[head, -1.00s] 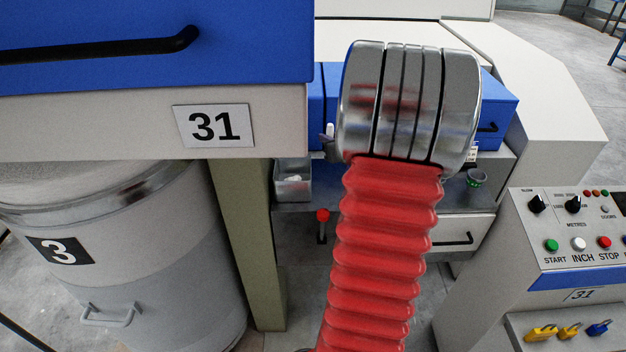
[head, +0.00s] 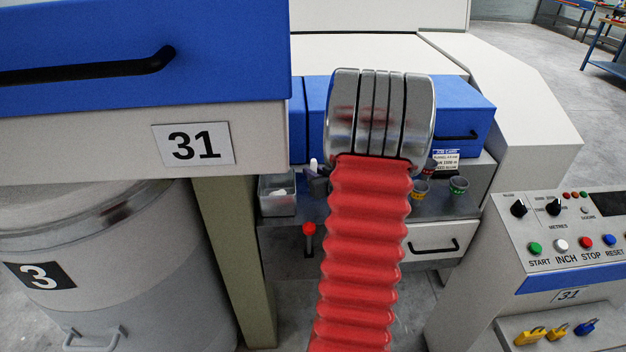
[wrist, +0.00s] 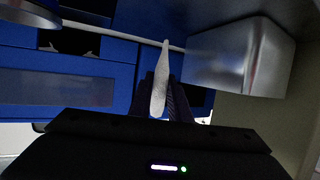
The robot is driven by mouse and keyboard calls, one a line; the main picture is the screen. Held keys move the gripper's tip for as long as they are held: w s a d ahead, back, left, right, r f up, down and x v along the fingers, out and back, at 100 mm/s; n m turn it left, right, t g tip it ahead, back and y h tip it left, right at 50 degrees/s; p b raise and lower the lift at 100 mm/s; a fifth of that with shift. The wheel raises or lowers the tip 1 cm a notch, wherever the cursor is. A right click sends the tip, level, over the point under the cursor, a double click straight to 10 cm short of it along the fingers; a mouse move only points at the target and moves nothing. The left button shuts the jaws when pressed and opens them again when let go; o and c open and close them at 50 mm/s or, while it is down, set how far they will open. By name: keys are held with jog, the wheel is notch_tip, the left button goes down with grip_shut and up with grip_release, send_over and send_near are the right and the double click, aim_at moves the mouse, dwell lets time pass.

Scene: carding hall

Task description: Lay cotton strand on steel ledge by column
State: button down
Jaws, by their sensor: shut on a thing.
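A short white cotton strand (wrist: 160,80) is held in my gripper (wrist: 168,95), whose dark fingers are shut on it. In the head view the strand (head: 314,164) shows as a small white tip at my gripper (head: 317,184), just left of my red arm. The steel ledge (head: 440,206) runs across below the blue machine front. My gripper appears close to its left part, beside a steel box; whether the strand touches the ledge I cannot tell. The olive column (head: 233,255) stands left of the ledge. My arm hides the ledge's middle.
The steel box (head: 277,203) with white bits stands at the ledge's left end; it also shows in the wrist view (wrist: 240,58). Cups, one yellow-banded (head: 420,190) and one green (head: 458,187), stand to the right. A red-knobbed lever (head: 309,230) sticks up in front.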

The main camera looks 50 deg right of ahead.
jog(key=shift+f, duration=1.2)
jog(key=shift+f, duration=0.1)
jog(key=c, duration=1.7)
grip_release()
jog(key=shift+o, duration=0.2)
jog(key=shift+s, duration=0.1)
jog(key=v, duration=1.2)
